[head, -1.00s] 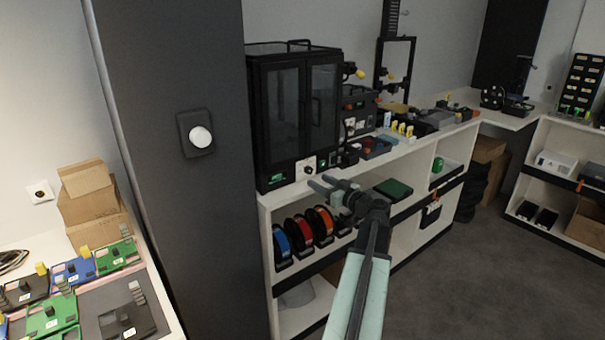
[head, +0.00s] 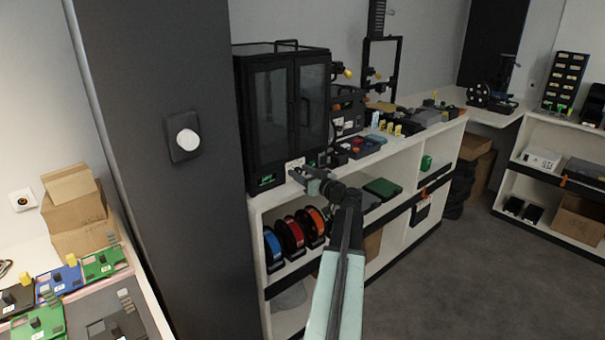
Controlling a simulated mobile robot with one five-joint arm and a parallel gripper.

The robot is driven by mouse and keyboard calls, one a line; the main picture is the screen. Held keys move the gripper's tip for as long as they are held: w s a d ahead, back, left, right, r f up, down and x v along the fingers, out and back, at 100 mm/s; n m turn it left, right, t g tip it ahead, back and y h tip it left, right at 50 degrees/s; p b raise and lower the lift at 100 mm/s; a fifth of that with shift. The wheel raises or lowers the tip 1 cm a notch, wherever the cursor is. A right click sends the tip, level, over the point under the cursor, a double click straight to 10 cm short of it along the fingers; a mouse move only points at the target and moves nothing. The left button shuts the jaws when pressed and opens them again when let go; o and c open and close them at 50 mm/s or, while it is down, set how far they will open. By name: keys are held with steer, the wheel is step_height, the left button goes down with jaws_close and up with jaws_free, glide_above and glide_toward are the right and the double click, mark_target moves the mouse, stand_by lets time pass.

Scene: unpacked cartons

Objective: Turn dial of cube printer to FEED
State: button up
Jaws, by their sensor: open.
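The cube printer (head: 285,115) is a black cabinet with two glazed doors on top of the white shelf unit. A pale label plate (head: 294,163) is on its lower front, right of a small green display (head: 266,180). The dial sits in this area but is largely hidden by my gripper, so its setting cannot be read. My gripper (head: 303,175) is open and empty, with its fingertips in front of the plate. I cannot tell whether they touch the dial.
Spools (head: 290,236) stand in the shelf below my gripper. Small devices and bins (head: 365,146) crowd the counter to the right. A dark pillar (head: 160,220) stands at left, with a round white knob (head: 187,141) on it. The floor at right is clear.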

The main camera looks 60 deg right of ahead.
jaws_close()
steer(key=shift+m, duration=0.3)
steer(key=m, duration=0.3)
steer(key=shift+s+d+m, duration=0.1)
steer(key=shift+m, duration=0.2)
steer(key=m, duration=0.9)
steer(key=shift+f, duration=0.1)
steer(key=shift+f+m, duration=0.1)
steer(key=shift+m, duration=2.1)
